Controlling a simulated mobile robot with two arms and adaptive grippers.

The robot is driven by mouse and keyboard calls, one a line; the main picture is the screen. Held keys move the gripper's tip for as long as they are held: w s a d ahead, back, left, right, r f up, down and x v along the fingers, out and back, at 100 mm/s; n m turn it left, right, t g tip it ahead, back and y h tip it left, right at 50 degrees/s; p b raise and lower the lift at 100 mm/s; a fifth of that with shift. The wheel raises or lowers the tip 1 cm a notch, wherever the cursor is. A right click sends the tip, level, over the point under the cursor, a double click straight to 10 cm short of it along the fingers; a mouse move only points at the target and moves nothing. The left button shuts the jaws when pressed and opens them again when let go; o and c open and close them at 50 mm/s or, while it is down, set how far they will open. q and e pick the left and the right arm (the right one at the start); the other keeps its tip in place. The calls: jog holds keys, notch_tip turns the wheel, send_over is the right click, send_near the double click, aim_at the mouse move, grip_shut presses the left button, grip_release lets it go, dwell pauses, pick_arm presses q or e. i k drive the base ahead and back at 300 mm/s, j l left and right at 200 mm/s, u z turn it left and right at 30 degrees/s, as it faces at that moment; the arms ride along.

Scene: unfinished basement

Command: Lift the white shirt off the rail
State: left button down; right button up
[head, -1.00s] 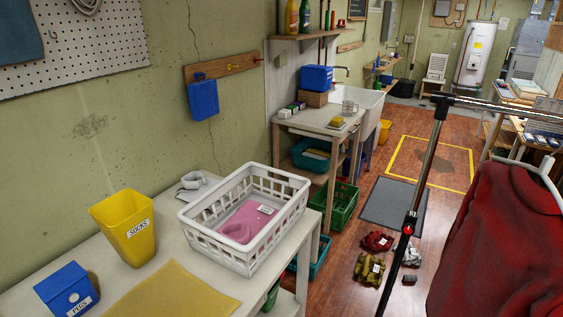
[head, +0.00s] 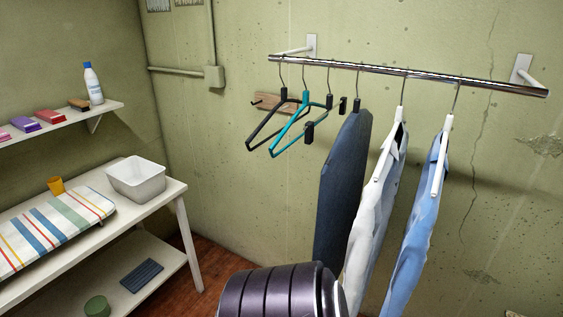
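The white shirt (head: 375,222) hangs on a white hanger (head: 384,160) from the metal wall rail (head: 400,73). A dark blue garment (head: 340,190) hangs on its left and a light blue shirt (head: 415,225) on its right, both close to it. The lower part of the white shirt is partly hidden by a dark ribbed part of my own body at the bottom of the picture. Neither of my grippers shows in the head view.
Empty black (head: 275,122) and teal (head: 290,125) hangers hang at the rail's left part.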

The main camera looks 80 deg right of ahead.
aim_at(366, 238)
jog(key=z, duration=1)
jog(key=l+z, duration=0.1)
jog(key=z, duration=0.9)
jog(key=l+z, duration=0.1)
jog(key=z, duration=1.85)
jog(key=i, duration=0.05)
